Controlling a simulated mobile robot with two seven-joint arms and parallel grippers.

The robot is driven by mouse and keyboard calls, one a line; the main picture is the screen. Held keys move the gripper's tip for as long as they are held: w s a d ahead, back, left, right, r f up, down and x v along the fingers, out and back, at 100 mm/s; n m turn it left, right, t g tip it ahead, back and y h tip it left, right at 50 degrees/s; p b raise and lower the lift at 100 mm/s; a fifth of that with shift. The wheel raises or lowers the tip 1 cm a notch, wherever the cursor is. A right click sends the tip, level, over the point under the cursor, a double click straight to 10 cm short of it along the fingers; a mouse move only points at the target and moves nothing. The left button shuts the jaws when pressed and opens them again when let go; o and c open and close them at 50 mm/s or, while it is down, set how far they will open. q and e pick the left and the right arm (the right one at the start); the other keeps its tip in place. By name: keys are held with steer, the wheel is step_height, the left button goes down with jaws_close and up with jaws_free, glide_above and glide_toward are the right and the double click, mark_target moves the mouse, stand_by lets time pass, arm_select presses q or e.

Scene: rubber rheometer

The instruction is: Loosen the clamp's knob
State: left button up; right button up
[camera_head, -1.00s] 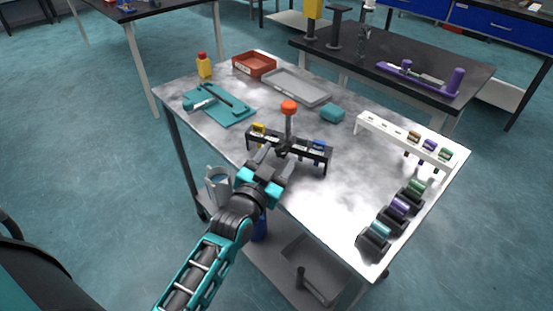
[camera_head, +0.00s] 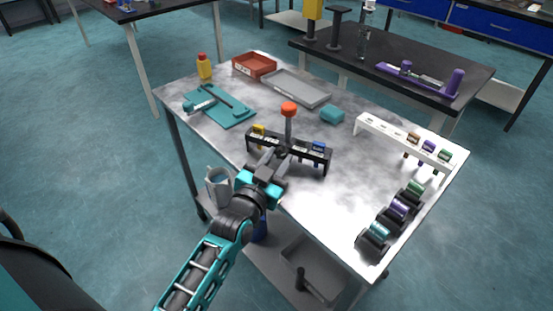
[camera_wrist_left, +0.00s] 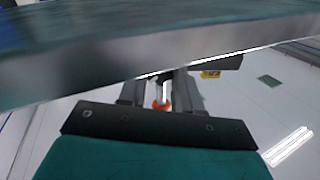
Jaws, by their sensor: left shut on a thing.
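The clamp is a black rack-like bar (camera_head: 318,158) near the table's front edge, with a grey upright post (camera_head: 288,128) topped by an orange-red ball (camera_head: 288,109). My left gripper (camera_head: 277,154) is at the middle of the bar's front side, low by the post's foot. Its fingers are shut on the clamp's small knob, which they mostly hide. In the left wrist view, the fingers (camera_wrist_left: 160,92) point towards the post, and the orange ball (camera_wrist_left: 160,105) shows between them. My right gripper is not in view.
Small coloured pieces sit on the bar, yellow (camera_head: 258,129) at left and blue (camera_head: 319,146) at right. A teal fixture (camera_head: 232,112), red tray (camera_head: 254,64), grey tray (camera_head: 297,86) and white rack (camera_head: 390,138) share the table. Its front right middle is bare.

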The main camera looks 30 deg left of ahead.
arm_select(q)
steer(key=shift+r+n+p, duration=0.15)
steer(key=shift+n+p, duration=0.6)
steer(key=shift+n, duration=0.25)
steer(key=shift+n+p, duration=0.3)
steer(key=shift+n, duration=0.1)
steer(key=n+p, duration=0.1)
steer(key=n, duration=0.2)
steer(key=shift+n+p, duration=0.3)
steer(key=shift+d+n+p, duration=0.1)
steer(key=shift+n+p, duration=0.4)
steer(key=shift+n, duration=1.3)
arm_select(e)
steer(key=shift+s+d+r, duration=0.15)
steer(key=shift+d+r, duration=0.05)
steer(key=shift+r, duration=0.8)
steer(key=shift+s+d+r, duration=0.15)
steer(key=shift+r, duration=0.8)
arm_select(q)
steer(key=o, duration=1)
steer(key=shift+o, duration=0.2)
